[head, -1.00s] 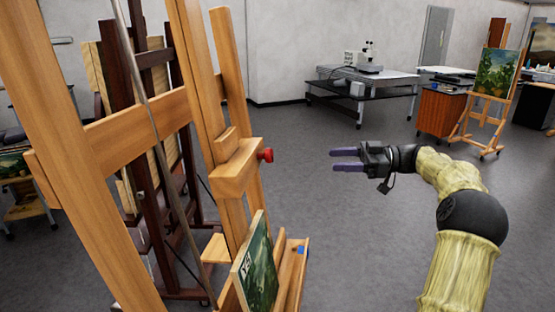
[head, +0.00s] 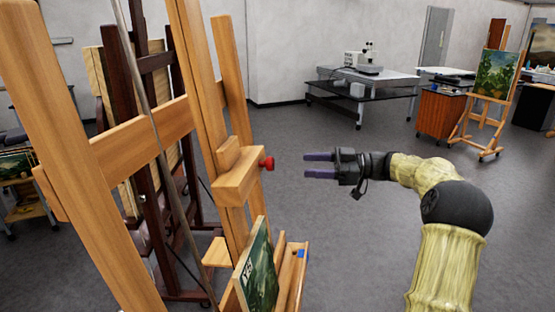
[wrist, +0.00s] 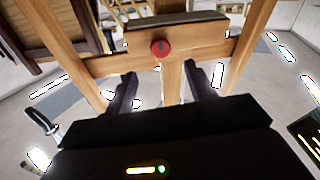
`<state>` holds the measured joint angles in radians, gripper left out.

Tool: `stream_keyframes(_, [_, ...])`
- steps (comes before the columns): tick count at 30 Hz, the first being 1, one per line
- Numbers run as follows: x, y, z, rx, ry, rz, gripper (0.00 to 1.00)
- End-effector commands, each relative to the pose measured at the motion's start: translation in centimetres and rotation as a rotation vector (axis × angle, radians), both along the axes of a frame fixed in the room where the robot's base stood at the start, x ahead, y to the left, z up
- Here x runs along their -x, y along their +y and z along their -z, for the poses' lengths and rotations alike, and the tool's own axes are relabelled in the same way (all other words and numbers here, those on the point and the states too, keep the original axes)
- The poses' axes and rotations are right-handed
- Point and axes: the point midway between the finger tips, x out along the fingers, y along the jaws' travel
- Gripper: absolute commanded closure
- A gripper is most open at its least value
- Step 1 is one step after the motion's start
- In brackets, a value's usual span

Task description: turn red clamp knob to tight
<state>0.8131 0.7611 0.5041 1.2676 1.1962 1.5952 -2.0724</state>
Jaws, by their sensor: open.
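The red clamp knob (head: 267,163) sticks out from the right side of the wooden clamp block (head: 240,178) on the large easel, in the head view. My gripper (head: 305,164) is open and empty, with its two fingers pointing left toward the knob at about the same height. A gap shows between the fingertips and the knob. In the wrist view the knob (wrist: 160,48) is a red disc on the easel's upright, beyond the open fingers (wrist: 162,82) and roughly centred between them. No tight or loose marking can be read.
A small green painting (head: 258,270) leans on the easel's lower ledge (head: 292,272), below the knob. A dark easel (head: 130,120) stands behind on the left. A table with a microscope (head: 365,75) and a second easel (head: 485,120) stand far off. The floor around my arm is clear.

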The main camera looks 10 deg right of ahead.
Motion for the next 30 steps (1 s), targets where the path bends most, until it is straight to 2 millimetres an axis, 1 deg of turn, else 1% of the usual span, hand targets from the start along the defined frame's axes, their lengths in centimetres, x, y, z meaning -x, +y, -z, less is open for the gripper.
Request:
stream_keyframes(1, [-0.2,1.1,-0.4,-0.001,0.002,-0.004,0.45])
stream_keyframes(6, [-1.0,3.9,-0.4,0.000,0.003,-0.003,0.45])
stream_keyframes(12, [-1.9,7.2,-0.4,0.000,0.002,-0.003,0.45])
stream_keyframes(15, [-2.3,8.4,-0.3,-0.001,0.001,-0.002,0.45])
stream_keyframes(19, [-2.5,9.2,-0.1,0.000,0.001,0.000,0.45])
stream_keyframes(27, [-2.6,9.5,0.0,0.000,0.000,-0.002,0.45])
stream_keyframes(28, [-2.6,9.6,0.0,0.000,0.000,-0.003,0.49])
stream_keyframes(30, [-2.6,9.7,0.0,0.000,0.000,-0.005,0.63])
